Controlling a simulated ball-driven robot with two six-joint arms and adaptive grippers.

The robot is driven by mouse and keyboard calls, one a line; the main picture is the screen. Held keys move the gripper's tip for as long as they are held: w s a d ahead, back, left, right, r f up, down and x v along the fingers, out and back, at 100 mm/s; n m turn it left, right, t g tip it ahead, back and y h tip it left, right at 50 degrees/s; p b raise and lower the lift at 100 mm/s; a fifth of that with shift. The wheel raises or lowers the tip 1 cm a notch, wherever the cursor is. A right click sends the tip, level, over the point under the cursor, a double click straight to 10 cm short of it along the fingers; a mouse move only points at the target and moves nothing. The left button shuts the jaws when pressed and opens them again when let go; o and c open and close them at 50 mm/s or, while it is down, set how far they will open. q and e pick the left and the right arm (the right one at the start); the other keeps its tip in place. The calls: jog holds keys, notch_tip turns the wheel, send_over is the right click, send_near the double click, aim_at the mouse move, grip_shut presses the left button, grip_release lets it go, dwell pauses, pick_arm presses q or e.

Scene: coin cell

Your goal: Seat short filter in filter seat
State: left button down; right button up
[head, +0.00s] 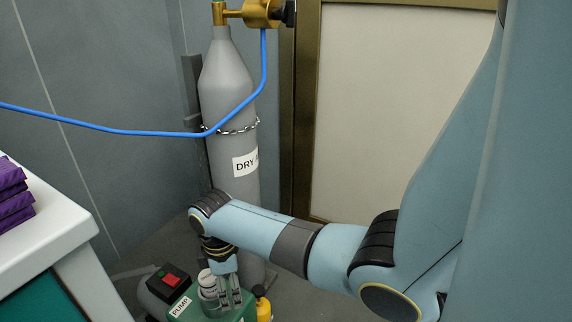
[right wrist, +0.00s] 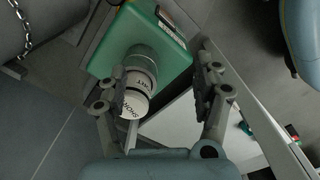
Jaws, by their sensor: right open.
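The short filter (right wrist: 137,92) is a white cylinder marked SHORT. In the right wrist view it stands in line with the dark round filter seat (right wrist: 140,61) on the green housing. It appears to rest in or on the seat; I cannot tell how deep. In the head view the filter (head: 207,279) stands upright over the green housing (head: 238,312), beside my right gripper (head: 229,291). In the right wrist view my right gripper (right wrist: 163,88) is open, its fingers spread. The filter is nearer the left finger, and I cannot tell whether they touch. My left gripper is not in view.
A grey gas cylinder (head: 229,95) stands chained behind the pump, with a blue hose (head: 120,131) from its valve. A red-switched box (head: 169,281) and a yellow bottle (head: 263,308) flank the housing. A white table (head: 50,235) with purple boxes (head: 14,196) is at left.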

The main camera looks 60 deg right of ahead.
jog(key=s+d+f+m, duration=0.1)
jog(key=s+f+m, duration=0.3)
jog(key=s+f, duration=1)
jog(key=s+f+m, duration=0.2)
jog(key=s, duration=1)
jog(key=s+f+m, duration=0.3)
jog(key=s, duration=1)
jog(key=shift+s+d+h, duration=0.25)
jog(key=shift+d+h, duration=0.05)
jog(key=shift+h, duration=0.1)
